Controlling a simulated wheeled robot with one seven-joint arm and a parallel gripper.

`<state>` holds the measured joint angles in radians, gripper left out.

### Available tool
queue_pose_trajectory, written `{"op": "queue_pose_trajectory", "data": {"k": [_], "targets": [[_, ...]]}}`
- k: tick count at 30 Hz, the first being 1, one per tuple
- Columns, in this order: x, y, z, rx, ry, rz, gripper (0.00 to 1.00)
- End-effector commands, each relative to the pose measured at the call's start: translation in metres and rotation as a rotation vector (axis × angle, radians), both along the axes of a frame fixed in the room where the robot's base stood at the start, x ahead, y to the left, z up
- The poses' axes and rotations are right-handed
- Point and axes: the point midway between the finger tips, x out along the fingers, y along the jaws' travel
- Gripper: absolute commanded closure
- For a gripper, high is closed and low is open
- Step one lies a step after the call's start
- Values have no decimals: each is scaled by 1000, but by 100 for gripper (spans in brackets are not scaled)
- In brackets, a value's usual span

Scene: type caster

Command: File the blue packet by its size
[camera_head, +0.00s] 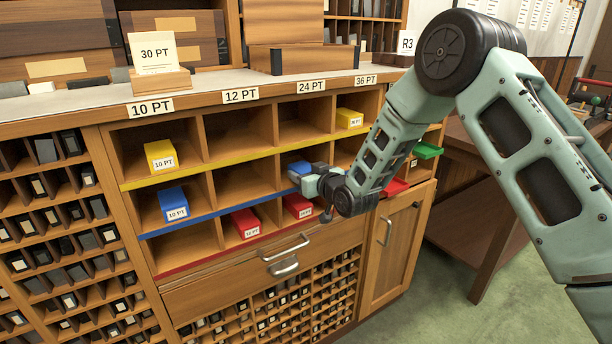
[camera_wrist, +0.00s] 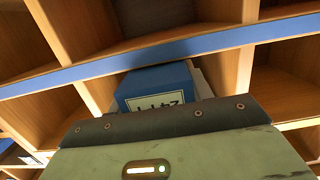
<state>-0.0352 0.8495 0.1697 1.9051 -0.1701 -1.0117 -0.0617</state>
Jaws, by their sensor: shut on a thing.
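The blue packet (camera_head: 299,168) is held at my gripper (camera_head: 308,179), in front of the blue-striped middle row, around the third column under the 24 PT sign (camera_head: 311,86). In the wrist view the packet (camera_wrist: 155,84) shows beyond the gripper body, between two dividers and close to the blue strip (camera_wrist: 200,45). Its white label is partly hidden and I cannot read it. The fingers are mostly hidden; they are shut on the packet. I cannot tell how far it is inside the compartment. Another blue packet (camera_head: 173,205), marked 10 PT, lies in the middle row's first column.
Yellow packets (camera_head: 160,155) (camera_head: 349,118) lie in the top row's first and fourth columns. Red packets (camera_head: 246,223) (camera_head: 298,205) lie in the bottom row. A green packet (camera_head: 428,150) is at the right. The middle row's second compartment (camera_head: 240,183) looks empty. Drawer handles (camera_head: 285,267) stick out below.

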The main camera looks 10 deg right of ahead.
Motion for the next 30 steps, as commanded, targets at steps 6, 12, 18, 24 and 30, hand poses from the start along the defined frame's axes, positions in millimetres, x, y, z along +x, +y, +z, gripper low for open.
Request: {"op": "queue_pose_trajectory", "data": {"k": [6,12,18,24,30], "targets": [[6,2,2,2,-5,0,100],[10,3,2,2,-5,0,100],[14,5,3,2,-6,0,100],[18,6,2,2,-5,0,100],[22,7,2,2,-6,0,100]]}}
